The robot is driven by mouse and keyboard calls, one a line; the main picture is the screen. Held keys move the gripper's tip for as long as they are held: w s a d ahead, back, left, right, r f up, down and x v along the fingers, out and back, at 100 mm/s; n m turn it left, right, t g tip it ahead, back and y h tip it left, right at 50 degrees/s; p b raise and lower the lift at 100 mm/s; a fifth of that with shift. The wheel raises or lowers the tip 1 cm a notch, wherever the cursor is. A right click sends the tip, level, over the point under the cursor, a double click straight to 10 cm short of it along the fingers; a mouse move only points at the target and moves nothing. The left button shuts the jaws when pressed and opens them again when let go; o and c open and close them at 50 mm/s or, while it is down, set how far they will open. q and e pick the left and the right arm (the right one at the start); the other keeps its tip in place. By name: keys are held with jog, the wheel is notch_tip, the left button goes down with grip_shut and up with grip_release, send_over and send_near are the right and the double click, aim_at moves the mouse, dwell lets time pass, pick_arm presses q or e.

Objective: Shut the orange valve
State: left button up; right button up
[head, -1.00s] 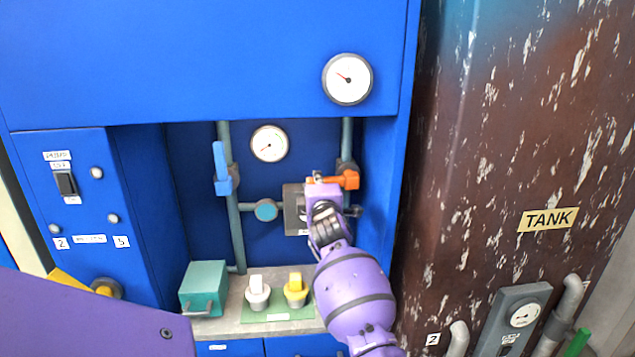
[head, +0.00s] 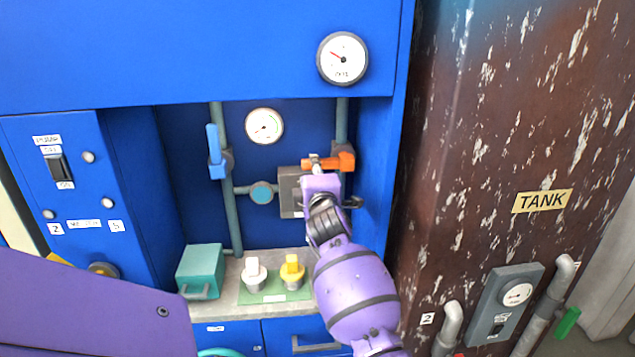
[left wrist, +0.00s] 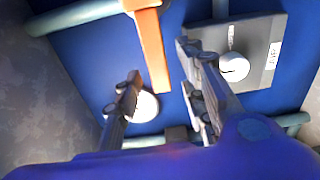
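The orange valve (head: 343,161) sits on the right-hand pipe inside the blue recess. Its handle lies about level and points left in the head view. My left gripper (head: 316,168) is at the handle's left end and partly covers it. In the left wrist view the orange handle (left wrist: 152,45) reaches down between the two spread fingers of my left gripper (left wrist: 161,75). The gripper is open, with visible room on both sides of the handle. Contact cannot be made out. My right gripper is not in view.
A blue valve (head: 214,145) stands upright on the left pipe. A grey box (head: 288,190) is just behind my gripper. A gauge (head: 264,126) is on the back wall. A teal box (head: 200,270) and white and yellow plugs (head: 292,268) stand on the shelf. The brown tank (head: 470,140) is at right.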

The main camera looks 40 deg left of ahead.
pick_arm(q)
jog(key=v, duration=0.8)
jog(key=shift+r, duration=0.1)
